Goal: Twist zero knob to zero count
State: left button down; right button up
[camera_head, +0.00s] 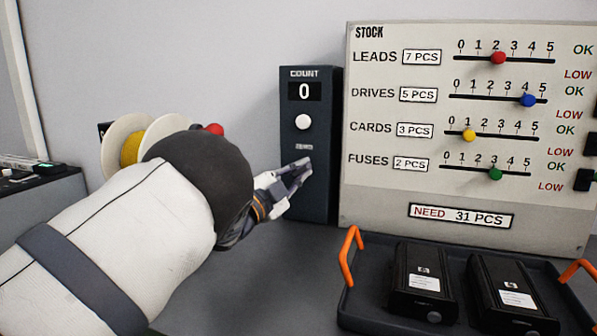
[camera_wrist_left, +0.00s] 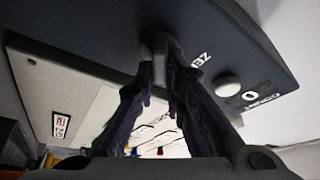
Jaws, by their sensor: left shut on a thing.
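The dark count box (camera_head: 318,205) stands upright against the wall, and its display (camera_head: 304,92) reads 0. A round white button (camera_head: 302,122) sits below the display, with a small ZERO label (camera_head: 304,147) under it. My left gripper (camera_head: 304,166) is at the box's front face just below that label. In the left wrist view its fingertips (camera_wrist_left: 160,60) are closed on the zero knob (camera_wrist_left: 158,41), a small grey knob beside the label. The head view hides the knob behind the fingers. The white button (camera_wrist_left: 227,86) also shows in the wrist view. My right gripper is not in view.
A stock panel (camera_head: 400,205) with coloured sliders stands right of the box, reading NEED 31 PCS. A dark tray with orange handles (camera_head: 350,255) holds black drive units (camera_head: 424,285) in front. A spool (camera_head: 122,145) stands behind my left arm.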

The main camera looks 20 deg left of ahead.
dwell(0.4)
pick_arm(q)
jog(key=c, duration=1.7)
grip_release()
jog(key=shift+o, duration=0.2)
jog(key=shift+s, duration=0.1)
jog(key=v, duration=1.2)
